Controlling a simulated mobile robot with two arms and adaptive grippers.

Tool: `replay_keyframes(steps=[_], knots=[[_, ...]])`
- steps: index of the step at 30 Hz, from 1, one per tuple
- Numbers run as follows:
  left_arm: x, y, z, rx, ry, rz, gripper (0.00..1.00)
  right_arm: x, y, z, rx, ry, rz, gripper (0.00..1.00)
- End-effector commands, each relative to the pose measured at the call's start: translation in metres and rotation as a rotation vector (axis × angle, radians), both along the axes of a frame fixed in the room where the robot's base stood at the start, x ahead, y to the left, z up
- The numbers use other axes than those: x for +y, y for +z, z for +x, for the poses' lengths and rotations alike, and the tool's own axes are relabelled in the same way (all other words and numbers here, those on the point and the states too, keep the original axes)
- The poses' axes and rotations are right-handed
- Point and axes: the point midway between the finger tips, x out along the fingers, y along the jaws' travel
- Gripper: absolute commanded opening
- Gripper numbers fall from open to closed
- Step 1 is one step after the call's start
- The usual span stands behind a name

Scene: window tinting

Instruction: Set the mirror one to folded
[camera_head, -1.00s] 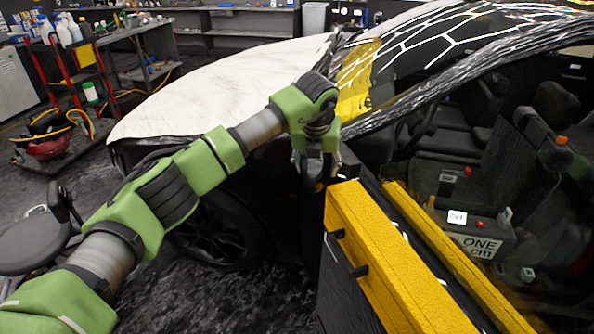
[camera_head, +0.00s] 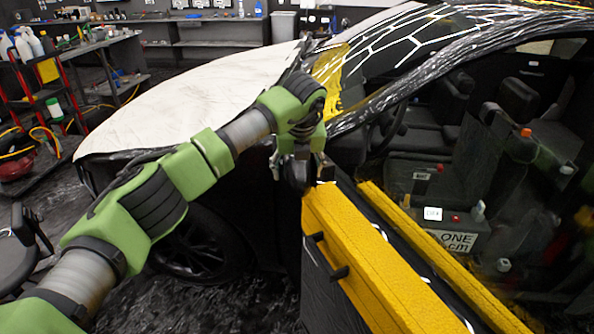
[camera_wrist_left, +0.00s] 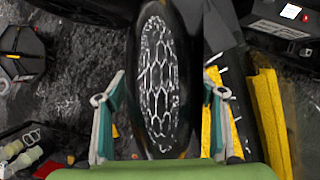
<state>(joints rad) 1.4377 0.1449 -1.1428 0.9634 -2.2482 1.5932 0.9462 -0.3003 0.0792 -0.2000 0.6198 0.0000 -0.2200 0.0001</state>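The mirror is a dark rounded housing at the front edge of the car door. In the left wrist view its long oval glass (camera_wrist_left: 160,75) shows a pale net-like reflection. In the head view only a dark part of the mirror (camera_head: 295,175) shows below my left gripper (camera_head: 299,160), and the gripper hides the rest. In the left wrist view my left gripper (camera_wrist_left: 163,95) is open, with one finger on each side of the mirror and gaps visible to both. I cannot tell the mirror's exact fold angle. My right gripper is not in view.
A yellow-topped door panel (camera_head: 365,265) with dark handles stands close right of my left gripper. The white-covered hood (camera_head: 190,105) and dark front wheel (camera_head: 195,245) lie left. A red cart (camera_head: 40,85) with bottles stands far left. Dark floor (camera_head: 235,300) is partly free.

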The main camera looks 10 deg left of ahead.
Motion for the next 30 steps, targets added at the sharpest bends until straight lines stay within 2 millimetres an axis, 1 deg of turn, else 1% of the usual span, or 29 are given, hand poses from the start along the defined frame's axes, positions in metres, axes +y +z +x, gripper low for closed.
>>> replay_keyframes(steps=[11,14,17,20,27,30], knots=[[-0.001,-0.002,-0.001,0.004,-0.006,0.002,0.65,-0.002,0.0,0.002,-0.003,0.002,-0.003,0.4],[-0.001,0.002,-0.002,0.002,-0.007,0.001,0.65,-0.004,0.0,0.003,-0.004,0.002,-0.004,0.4],[-0.002,0.013,-0.005,-0.001,-0.007,0.002,0.65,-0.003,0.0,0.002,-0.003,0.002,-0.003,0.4],[-0.003,0.03,-0.012,0.0,-0.008,0.002,0.65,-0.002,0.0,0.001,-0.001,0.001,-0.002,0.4],[-0.008,0.078,-0.031,-0.002,-0.007,0.001,0.65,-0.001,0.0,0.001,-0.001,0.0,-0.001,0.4],[-0.01,0.093,-0.038,-0.001,-0.006,0.002,0.65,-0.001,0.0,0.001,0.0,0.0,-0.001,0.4]])
